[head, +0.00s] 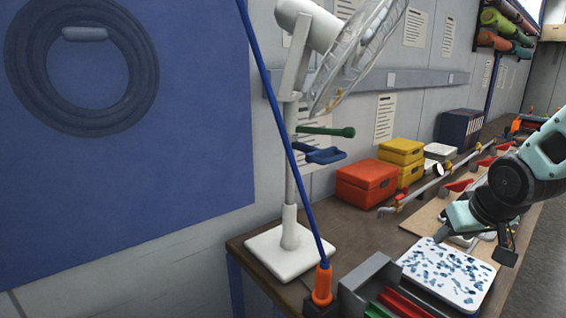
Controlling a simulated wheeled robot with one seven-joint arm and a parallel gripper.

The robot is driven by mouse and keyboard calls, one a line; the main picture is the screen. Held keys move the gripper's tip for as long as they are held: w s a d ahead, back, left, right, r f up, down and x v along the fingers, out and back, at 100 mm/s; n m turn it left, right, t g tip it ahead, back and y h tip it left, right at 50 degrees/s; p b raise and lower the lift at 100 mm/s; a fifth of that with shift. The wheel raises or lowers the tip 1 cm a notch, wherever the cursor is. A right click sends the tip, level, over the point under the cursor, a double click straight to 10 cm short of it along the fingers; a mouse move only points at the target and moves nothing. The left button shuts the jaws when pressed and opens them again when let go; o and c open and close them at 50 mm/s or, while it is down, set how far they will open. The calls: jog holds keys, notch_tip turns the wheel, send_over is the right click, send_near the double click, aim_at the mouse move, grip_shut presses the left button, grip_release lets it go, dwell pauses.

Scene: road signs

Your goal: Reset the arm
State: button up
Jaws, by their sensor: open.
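My arm enters from the right edge in the head view. My gripper (474,244) hangs over the workbench (335,228) at the right, its two fingers spread apart. I see nothing between the fingers. It is above or near the far edge of a white tray with blue specks (447,275); whether it touches the tray I cannot tell. The rest of my arm is cut off by the frame.
A white fan (290,215) stands at the bench's left end. A blue rod with an orange base (322,285) and a grey bin (370,285) are in front. Red (366,184) and yellow boxes (401,151) stand by the wall. Open floor lies at right.

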jog(key=s+a+f+g, duration=0.2)
jog(key=s+f+g, duration=0.1)
jog(key=s, duration=0.7)
jog(key=s+a+f+n+g+y+b, duration=0.1)
jog(key=s+a+n+g+b, duration=0.2)
jog(key=s+a+n, duration=0.4)
jog(key=s+a, duration=0.8)
jog(key=a, duration=0.3)
jog(key=shift+s+a+f+g, duration=0.2)
jog(key=shift+s+a+g, duration=0.1)
jog(key=shift+a, duration=0.1)
